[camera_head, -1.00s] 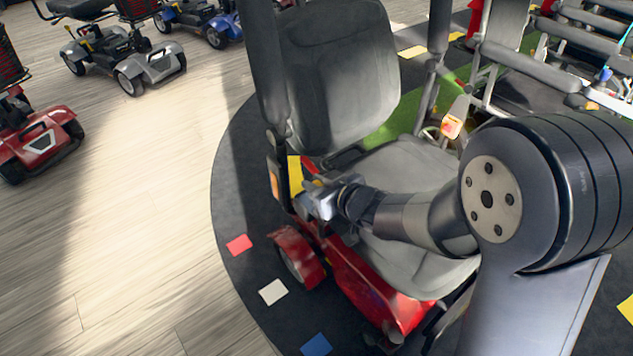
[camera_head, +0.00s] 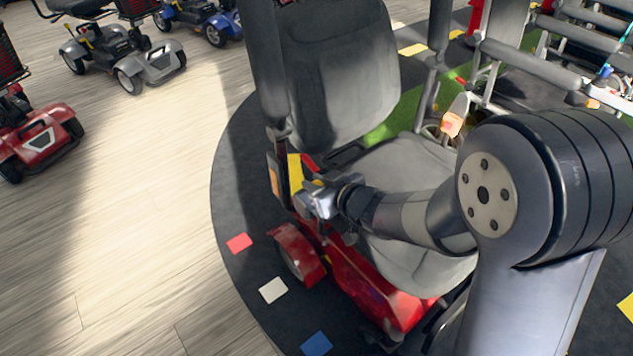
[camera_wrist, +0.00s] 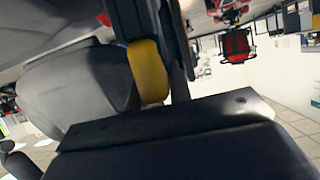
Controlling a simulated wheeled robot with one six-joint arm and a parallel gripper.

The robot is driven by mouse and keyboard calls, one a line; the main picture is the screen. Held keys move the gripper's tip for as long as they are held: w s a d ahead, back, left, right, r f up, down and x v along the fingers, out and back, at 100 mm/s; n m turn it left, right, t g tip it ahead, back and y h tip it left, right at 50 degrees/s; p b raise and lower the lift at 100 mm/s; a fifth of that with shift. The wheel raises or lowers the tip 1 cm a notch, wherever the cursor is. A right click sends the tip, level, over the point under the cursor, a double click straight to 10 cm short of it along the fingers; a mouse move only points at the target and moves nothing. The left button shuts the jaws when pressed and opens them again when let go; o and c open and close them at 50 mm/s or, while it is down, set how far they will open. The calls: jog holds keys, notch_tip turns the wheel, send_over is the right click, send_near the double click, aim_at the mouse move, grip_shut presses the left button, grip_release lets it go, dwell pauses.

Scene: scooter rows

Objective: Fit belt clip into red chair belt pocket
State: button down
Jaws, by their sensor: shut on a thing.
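The red chair (camera_head: 345,90) is a scooter with a grey padded seat and backrest on a red base (camera_head: 365,290). My gripper (camera_head: 312,198) is at the left edge of its seat, beside the lower backrest. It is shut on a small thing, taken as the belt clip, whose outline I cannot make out. A yellow strip (camera_head: 295,170) and a small red part (camera_head: 311,163) show just behind the gripper. In the wrist view a yellow rounded piece (camera_wrist: 148,70) lies against dark upright bars, just beyond my gripper's dark body. I cannot tell which part is the belt pocket.
An upright armrest (camera_head: 268,65) stands left of the backrest, close above my gripper. Grey frames and rails (camera_head: 520,60) crowd the right. Other scooters, red (camera_head: 38,140) and grey (camera_head: 125,60), stand at the left. The wooden floor (camera_head: 130,230) is clear.

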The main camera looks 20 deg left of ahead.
dwell(0.3)
jog(key=c, duration=1.2)
grip_release()
jog(key=shift+d, duration=0.1)
jog(key=p+v, duration=0.3)
jog(key=v, duration=0.7)
jog(key=shift+s+d+r+p, duration=0.2)
jog(key=shift+s+p, duration=0.05)
jog(key=shift+p, duration=0.1)
